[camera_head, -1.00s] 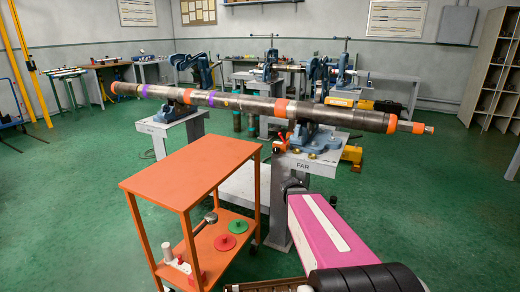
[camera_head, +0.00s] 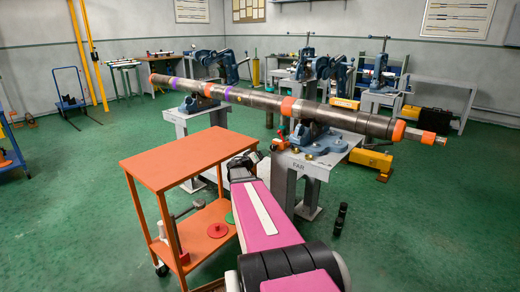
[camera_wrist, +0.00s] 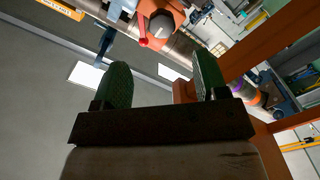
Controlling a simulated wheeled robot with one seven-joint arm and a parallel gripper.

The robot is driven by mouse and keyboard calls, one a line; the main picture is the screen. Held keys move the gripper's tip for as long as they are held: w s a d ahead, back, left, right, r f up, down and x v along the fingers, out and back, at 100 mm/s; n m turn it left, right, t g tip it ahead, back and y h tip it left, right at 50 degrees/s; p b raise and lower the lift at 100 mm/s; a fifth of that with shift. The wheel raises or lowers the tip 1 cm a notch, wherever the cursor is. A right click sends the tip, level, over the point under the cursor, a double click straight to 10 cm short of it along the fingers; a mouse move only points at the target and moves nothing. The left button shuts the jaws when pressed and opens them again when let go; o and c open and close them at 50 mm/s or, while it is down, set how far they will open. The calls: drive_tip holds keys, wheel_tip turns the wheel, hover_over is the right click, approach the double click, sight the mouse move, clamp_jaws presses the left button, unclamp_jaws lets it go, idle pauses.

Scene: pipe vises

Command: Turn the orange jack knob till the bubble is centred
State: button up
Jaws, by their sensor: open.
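A long dark pipe (camera_head: 262,101) with orange and purple bands lies across two grey vise stands. The near stand, marked FAR (camera_head: 298,166), carries a blue vise (camera_head: 318,138) with small brass-coloured knobs. I cannot pick out the orange jack knob for certain; my arm covers part of the area left of this vise. No level bubble can be made out. My gripper (camera_head: 243,160) is left of the FAR stand and below the pipe. In the wrist view its two green-padded fingers (camera_wrist: 160,85) are apart and empty.
An orange cart (camera_head: 175,158) stands close on the left, with a red disc (camera_head: 217,230) and other items on its lower shelf. A black object (camera_head: 340,218) stands on the floor. Open green floor lies right.

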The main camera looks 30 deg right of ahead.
sight(272, 148)
drive_tip(key=x, duration=1)
drive_tip(key=shift+w+d+r, duration=0.15)
drive_tip(key=shift+w+d, duration=0.05)
drive_tip(key=shift+w, duration=0.25)
drive_tip(key=c, duration=0.9)
